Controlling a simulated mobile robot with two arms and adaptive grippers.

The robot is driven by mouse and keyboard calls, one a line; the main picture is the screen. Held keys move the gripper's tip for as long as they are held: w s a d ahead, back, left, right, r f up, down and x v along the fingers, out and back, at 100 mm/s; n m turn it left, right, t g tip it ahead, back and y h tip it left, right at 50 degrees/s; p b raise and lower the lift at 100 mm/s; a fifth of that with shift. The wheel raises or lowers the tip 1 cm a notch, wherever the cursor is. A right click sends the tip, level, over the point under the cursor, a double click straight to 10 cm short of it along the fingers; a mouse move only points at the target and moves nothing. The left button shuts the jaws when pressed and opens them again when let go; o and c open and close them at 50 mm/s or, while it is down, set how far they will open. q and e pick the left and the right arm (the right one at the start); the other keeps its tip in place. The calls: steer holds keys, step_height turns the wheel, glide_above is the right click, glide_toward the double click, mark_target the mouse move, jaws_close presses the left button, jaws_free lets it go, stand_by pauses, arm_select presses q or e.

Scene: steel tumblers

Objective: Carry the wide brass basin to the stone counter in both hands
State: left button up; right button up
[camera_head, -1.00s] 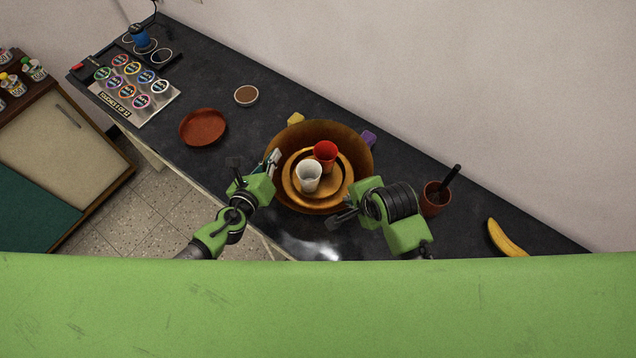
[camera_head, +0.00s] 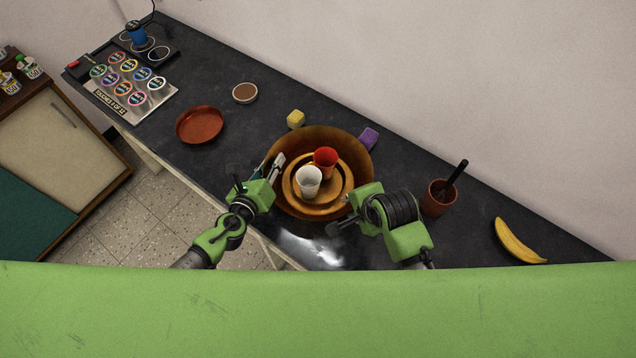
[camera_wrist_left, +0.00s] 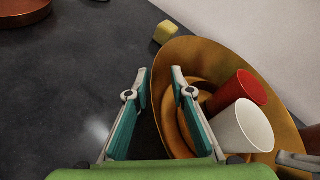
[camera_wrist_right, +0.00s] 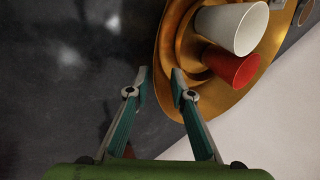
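The wide brass basin (camera_head: 300,140) is level over the dark stone counter (camera_head: 215,85); I cannot tell whether its base touches. A smaller brass dish (camera_head: 291,188) inside it holds a white cup (camera_head: 309,184) and a red cup (camera_head: 326,160), both upright. My left gripper (camera_head: 277,160) is at the basin's left rim; in the left wrist view its fingers (camera_wrist_left: 160,72) are on either side of the wall. My right gripper (camera_head: 350,203) is at the near right rim; in its wrist view the fingers (camera_wrist_right: 158,72) straddle the wall.
A yellow cube (camera_head: 295,118) and a purple cube (camera_head: 369,138) lie close behind the basin. A terracotta dish (camera_head: 201,125) and small bowl (camera_head: 245,92) are left. A brown pot (camera_head: 438,198) and banana (camera_head: 519,241) are right. A pod tray (camera_head: 145,106) is far left.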

arm_select(q)
steer(key=shift+d, duration=0.1)
steer(key=v, duration=1.2)
arm_select(e)
steer(key=shift+r, duration=0.1)
steer(key=v, duration=1.2)
arm_select(q)
steer(key=shift+s, duration=0.1)
